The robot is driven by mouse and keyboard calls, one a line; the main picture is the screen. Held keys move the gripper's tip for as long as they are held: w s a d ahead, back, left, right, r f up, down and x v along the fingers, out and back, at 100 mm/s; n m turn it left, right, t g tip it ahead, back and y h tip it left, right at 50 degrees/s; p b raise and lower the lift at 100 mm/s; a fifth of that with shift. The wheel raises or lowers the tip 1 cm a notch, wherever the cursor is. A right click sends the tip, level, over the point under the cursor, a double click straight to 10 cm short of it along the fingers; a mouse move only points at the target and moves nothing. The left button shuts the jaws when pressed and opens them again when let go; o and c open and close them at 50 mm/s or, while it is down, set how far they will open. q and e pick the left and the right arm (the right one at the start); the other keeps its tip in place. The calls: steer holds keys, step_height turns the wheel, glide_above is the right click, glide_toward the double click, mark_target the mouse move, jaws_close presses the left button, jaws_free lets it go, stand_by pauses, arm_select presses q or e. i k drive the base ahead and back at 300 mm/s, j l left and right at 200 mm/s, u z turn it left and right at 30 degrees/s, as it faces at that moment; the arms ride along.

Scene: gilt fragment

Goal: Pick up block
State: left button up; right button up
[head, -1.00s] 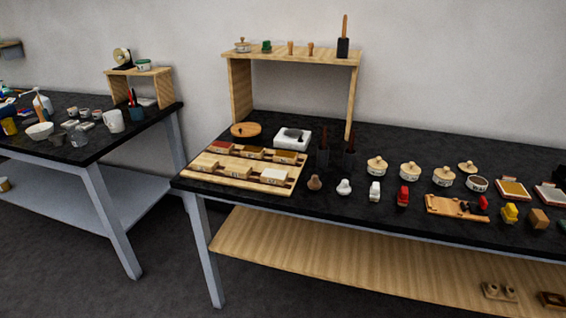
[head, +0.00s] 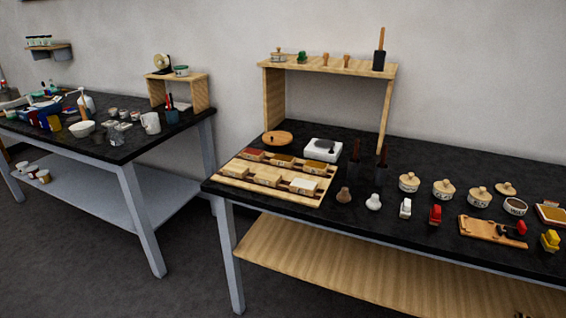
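Several small blocks lie in a wooden tray (head: 247,192) at the left of the near black table. They include a reddish block (head: 251,154), a yellowish block (head: 313,167), a pale block (head: 303,186) and light wood blocks such as one in the front row (head: 266,179). I cannot tell which one the task means. Neither of my grippers shows in the head view.
A wooden shelf (head: 330,65) stands at the back of the near table (head: 420,160). Lidded pots (head: 443,190) and a wooden board (head: 492,232) stand to the right. A second table (head: 95,148) with cups stands at the left. Dark floor (head: 80,255) lies in front, clear.

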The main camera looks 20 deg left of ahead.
mark_target(281, 160)
steer(key=i+j, duration=0.15)
steer(key=j, duration=0.2)
steer(key=i+j, duration=0.1)
steer(key=j, duration=0.25)
steer(key=i+j+z, duration=0.1)
steer(key=j, duration=0.25)
steer(key=i+j, duration=0.15)
steer(key=j, duration=0.2)
steer(key=i+j, duration=0.1)
steer(key=j, duration=0.25)
